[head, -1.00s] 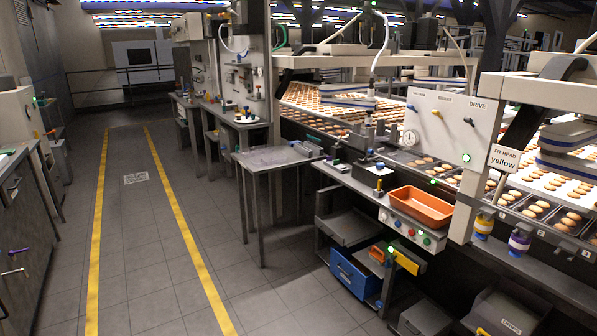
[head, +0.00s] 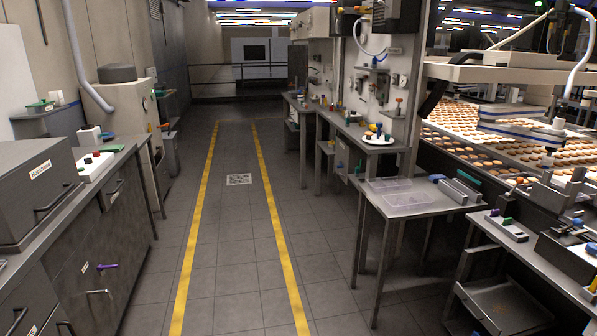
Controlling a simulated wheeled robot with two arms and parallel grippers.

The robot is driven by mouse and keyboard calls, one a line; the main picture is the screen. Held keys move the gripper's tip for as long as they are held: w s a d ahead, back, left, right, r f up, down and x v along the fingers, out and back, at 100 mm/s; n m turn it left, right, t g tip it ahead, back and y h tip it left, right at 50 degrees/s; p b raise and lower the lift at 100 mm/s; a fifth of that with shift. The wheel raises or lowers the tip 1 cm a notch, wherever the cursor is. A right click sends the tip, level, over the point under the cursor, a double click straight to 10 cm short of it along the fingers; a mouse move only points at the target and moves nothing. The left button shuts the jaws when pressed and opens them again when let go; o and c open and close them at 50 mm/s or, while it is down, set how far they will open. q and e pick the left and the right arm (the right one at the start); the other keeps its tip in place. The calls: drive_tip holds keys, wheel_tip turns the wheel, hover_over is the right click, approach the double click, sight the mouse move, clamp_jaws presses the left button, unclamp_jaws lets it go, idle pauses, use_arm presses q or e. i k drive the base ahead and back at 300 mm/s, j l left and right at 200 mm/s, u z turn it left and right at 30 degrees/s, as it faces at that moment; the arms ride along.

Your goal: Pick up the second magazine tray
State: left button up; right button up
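Two pale, clear-looking trays lie on a small grey metal table (head: 440,207) right of the walkway in the head view. One tray (head: 390,185) lies toward the back and the other tray (head: 408,199) in front of it. They look shallow and empty. I cannot tell from their looks which is the second magazine tray. Neither of my grippers is in view.
A floor lane between yellow lines (head: 276,240) runs clear ahead. Cabinets with a grey box (head: 36,190) line the left. Workbenches (head: 352,130) and a biscuit conveyor (head: 455,140) stand on the right. A grey block device (head: 460,190) sits beside the trays.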

sight(420, 199)
drive_tip(key=i+z, duration=0.1)
drive_tip(key=i, duration=0.4)
drive_tip(key=i+j+z, duration=0.1)
drive_tip(key=i, duration=0.4)
drive_tip(key=i+j+z, duration=0.1)
drive_tip(key=i, duration=0.4)
drive_tip(key=i+j+z, duration=0.1)
drive_tip(key=i, duration=0.4)
